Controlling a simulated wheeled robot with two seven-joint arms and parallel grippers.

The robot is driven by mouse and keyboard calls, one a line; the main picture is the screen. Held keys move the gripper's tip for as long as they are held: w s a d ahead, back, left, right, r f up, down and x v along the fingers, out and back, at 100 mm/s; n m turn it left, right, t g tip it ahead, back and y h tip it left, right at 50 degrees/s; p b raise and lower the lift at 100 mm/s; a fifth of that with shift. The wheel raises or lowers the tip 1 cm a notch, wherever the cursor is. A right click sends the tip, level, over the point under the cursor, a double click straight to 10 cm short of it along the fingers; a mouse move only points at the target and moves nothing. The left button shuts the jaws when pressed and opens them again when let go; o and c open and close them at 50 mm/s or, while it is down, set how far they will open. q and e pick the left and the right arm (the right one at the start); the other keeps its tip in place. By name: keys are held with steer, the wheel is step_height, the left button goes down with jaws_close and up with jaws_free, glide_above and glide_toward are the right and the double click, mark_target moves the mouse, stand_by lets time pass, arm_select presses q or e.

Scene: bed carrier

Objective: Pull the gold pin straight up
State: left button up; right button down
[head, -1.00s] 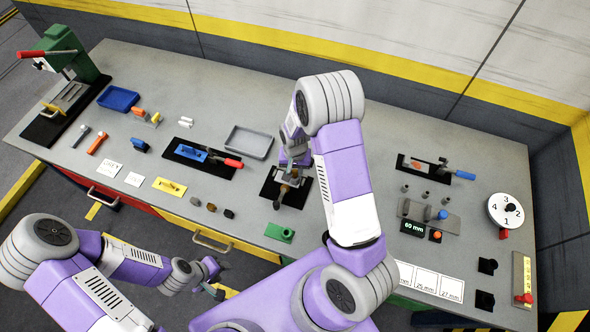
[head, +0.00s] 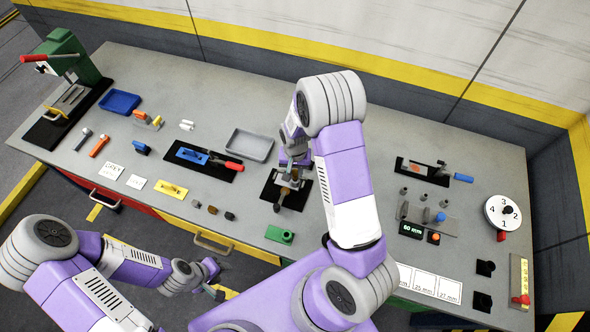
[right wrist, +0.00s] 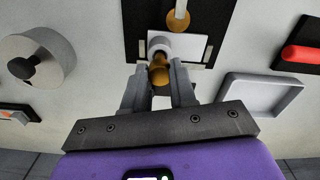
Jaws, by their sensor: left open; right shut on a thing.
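The gold pin (right wrist: 158,73) shows its rounded gold head between the fingertips of my right gripper (right wrist: 159,68) in the right wrist view. The fingers are shut on it, one on each side. Just beyond it is a pale round collar on a white plate, part of a fixture on a black base (head: 270,187). A second gold-topped piece (right wrist: 178,19) stands farther along the same base. In the head view my right gripper (head: 290,178) is over this fixture and partly hides it. I cannot tell how far the pin is seated. My left gripper (head: 216,291) is open and empty, off the bench's front edge.
A green block (head: 279,234) sits near the front edge. A numbered dial (head: 503,213) stands at the right. The bench between fixture and back wall is clear.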

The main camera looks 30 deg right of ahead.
steer(key=shift+r, duration=0.3)
steer(key=shift+r+p, duration=0.7)
steer(key=shift+r, duration=0.1)
